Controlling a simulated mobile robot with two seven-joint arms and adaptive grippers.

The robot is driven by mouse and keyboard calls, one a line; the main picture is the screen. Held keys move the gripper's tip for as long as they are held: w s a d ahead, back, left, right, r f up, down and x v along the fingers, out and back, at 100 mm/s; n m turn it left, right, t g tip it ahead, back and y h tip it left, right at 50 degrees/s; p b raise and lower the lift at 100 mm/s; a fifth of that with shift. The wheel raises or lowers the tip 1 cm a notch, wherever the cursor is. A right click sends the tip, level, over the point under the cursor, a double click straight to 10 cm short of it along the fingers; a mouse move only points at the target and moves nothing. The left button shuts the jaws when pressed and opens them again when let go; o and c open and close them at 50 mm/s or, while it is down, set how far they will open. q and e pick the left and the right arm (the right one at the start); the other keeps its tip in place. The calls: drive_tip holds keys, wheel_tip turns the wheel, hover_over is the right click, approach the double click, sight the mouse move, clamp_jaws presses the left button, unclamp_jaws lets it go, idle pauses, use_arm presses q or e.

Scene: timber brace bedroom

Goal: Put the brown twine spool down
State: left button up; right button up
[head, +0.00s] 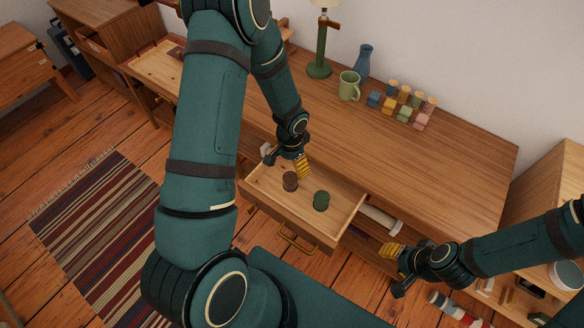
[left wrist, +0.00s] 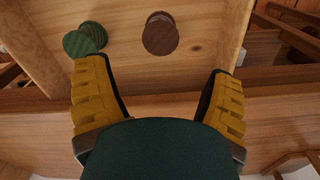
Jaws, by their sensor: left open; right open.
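The brown twine spool (head: 290,181) stands in the open wooden drawer (head: 262,203), left of a green spool (head: 321,201). In the left wrist view the brown spool (left wrist: 160,34) stands on the drawer floor, just beyond the open fingers, with the green spool (left wrist: 86,40) beside it. My left gripper (head: 302,166) is open and empty at the drawer's back, close to the brown spool but apart from it. My right gripper (head: 391,268) is open and empty, to the right of the drawer and in front of the desk.
The desk top (head: 440,160) holds a green mug (head: 349,86), a blue vase (head: 363,61), a lamp (head: 320,50) and several small coloured blocks (head: 402,104). A white roll (head: 381,221) lies under the desk top. A striped rug (head: 95,240) covers the floor at left.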

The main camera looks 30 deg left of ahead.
use_arm(q)
drive_tip(key=s+d+n+h, duration=0.1)
drive_tip(key=s+d+n, duration=0.1)
drive_tip(key=d, duration=0.3)
drive_tip(key=s+d+n+t+h, duration=0.1)
drive_tip(key=s+d, duration=0.4)
drive_tip(key=d, duration=0.1)
drive_tip(key=s+d+f+n+h, duration=0.1)
drive_tip(key=s+d+n, duration=0.1)
drive_tip(key=s+d, duration=0.2)
drive_tip(key=shift+d+f+n+t+h, duration=0.1)
drive_tip(key=shift+d+n+t+h, duration=0.25)
drive_tip(key=shift+d, duration=0.85)
